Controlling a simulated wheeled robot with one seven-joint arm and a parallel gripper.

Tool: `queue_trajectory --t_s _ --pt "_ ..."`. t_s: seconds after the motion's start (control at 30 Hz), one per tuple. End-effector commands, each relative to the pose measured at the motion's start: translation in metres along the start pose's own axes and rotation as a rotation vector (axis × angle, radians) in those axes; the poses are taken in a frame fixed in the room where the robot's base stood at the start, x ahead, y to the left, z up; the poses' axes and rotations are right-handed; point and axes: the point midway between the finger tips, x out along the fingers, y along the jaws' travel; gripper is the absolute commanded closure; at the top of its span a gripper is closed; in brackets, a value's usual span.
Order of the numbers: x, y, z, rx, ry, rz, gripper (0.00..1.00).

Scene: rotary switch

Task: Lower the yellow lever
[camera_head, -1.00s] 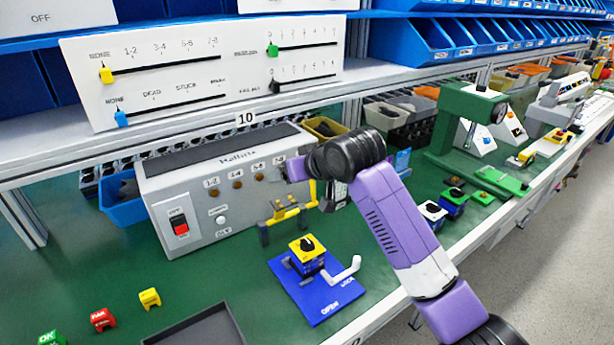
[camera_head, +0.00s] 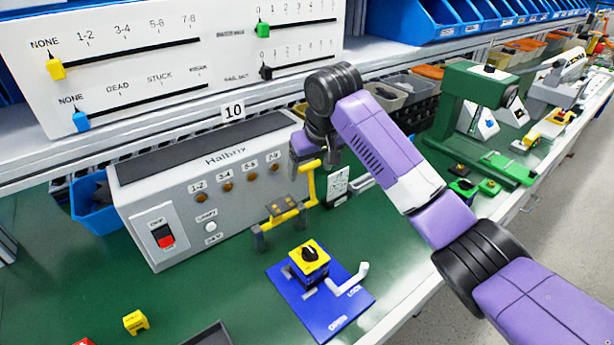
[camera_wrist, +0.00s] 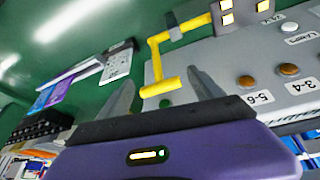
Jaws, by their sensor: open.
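The yellow lever (camera_head: 310,184) rises from the right end of a yellow fixture with dark clamps (camera_head: 281,217) in front of the grey Halbrix box. Its upper end bends left into a short handle near my gripper (camera_head: 306,158). In the wrist view the lever (camera_wrist: 158,62) is a crank, and its handle (camera_wrist: 160,87) lies in the gap between the two fingertips of my gripper (camera_wrist: 158,92). In the head view my wrist partly hides the fingers.
The Halbrix box (camera_head: 206,186) with brown knobs and a red switch stands close behind. A blue plate (camera_head: 340,318) with a yellow-topped rotary switch (camera_head: 309,256) and white handle lies in front. The shelf edge is above.

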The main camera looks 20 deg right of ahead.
Motion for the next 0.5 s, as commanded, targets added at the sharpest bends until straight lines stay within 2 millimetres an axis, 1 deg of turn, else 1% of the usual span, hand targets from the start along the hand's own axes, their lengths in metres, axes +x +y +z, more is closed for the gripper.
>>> queue_trajectory --t_s 0.03,0.2,0.33,0.5 --pt "0.009 0.0 0.001 0.001 -0.004 0.0 0.24" --pt "0.034 0.0 0.001 0.001 -0.002 0.0 0.24" --pt "0.047 0.0 0.0 0.001 -0.001 0.0 0.24" --pt "0.053 0.0 0.0 0.0 0.001 0.0 0.24"
